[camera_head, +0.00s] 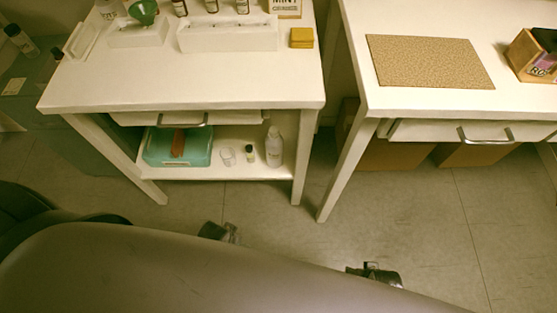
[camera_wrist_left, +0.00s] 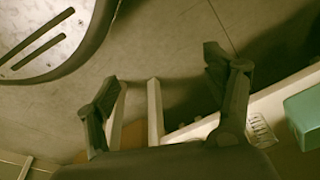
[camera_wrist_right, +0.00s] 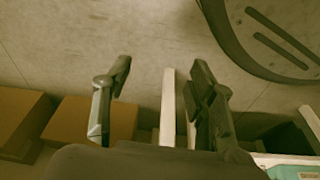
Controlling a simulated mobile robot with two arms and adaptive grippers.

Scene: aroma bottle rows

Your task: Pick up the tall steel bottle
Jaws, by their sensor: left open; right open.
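I cannot make out a tall steel bottle for sure in any view. A pale bottle (camera_head: 274,147) stands upright on the lower shelf of the left table, and its material is unclear. Several dark bottles with white labels (camera_head: 211,5) stand at the back of that table's top, cut off by the picture edge. My left gripper (camera_head: 220,233) is low in front of the left table, over the floor; its fingers are apart and empty in the left wrist view (camera_wrist_left: 160,68). My right gripper (camera_head: 375,274) is farther right, also open and empty in the right wrist view (camera_wrist_right: 162,68).
The left table (camera_head: 200,82) carries a white rack (camera_head: 228,37), a green funnel (camera_head: 144,10) and a yellow block (camera_head: 301,38). Its shelf holds a teal box (camera_head: 160,150), a clear cup and a small dark bottle. The right table (camera_head: 400,98) has a speckled mat (camera_head: 428,62) and a wooden box (camera_head: 530,55). Cardboard boxes sit below.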

